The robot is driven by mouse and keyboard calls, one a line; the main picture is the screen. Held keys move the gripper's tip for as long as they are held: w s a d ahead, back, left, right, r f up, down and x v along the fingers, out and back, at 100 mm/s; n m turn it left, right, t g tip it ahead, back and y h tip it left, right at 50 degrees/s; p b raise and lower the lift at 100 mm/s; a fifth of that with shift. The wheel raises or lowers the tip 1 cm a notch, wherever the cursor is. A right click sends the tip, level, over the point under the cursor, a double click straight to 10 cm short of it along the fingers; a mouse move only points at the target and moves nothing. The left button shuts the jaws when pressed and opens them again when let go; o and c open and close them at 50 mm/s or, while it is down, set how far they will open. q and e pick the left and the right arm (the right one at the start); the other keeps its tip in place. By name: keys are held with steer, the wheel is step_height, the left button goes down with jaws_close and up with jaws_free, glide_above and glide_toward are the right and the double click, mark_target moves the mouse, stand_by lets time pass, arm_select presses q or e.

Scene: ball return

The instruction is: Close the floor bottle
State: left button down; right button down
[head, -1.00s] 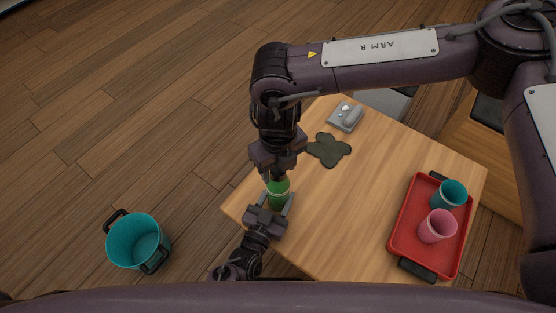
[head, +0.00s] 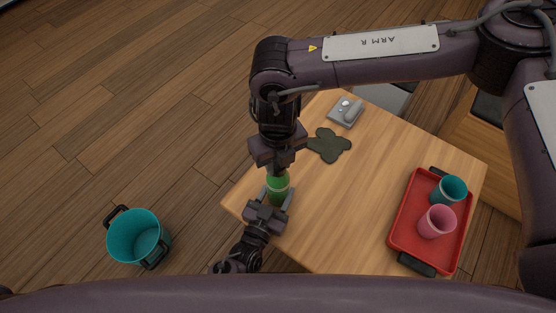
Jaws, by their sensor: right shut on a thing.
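A green bottle (head: 279,188) stands upright at the near left corner of the wooden table. My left gripper (head: 276,197) comes in from below in the picture, with its fingers on either side of the bottle's body, shut on it. My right gripper (head: 279,170) points down right over the bottle's top. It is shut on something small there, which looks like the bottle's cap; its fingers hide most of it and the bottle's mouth. I cannot tell how far the cap sits on the neck.
On the table (head: 345,215) lie a dark green cloth-like patch (head: 330,146), a grey device (head: 346,112) and a red tray (head: 405,232) with a teal cup (head: 449,190) and a pink cup (head: 436,222). A teal bucket (head: 135,238) stands on the floor at left.

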steer(key=m, duration=0.6)
steer(key=shift+f+m, duration=0.1)
steer(key=shift+m, duration=0.2)
steer(key=m, duration=0.7)
steer(key=shift+m, duration=0.4)
steer(key=c, duration=1)
jaws_free()
steer(key=shift+c, duration=0.2)
step_height(320, 180, up, 12)
arm_select(q)
steer(key=c, duration=0.6)
jaws_free()
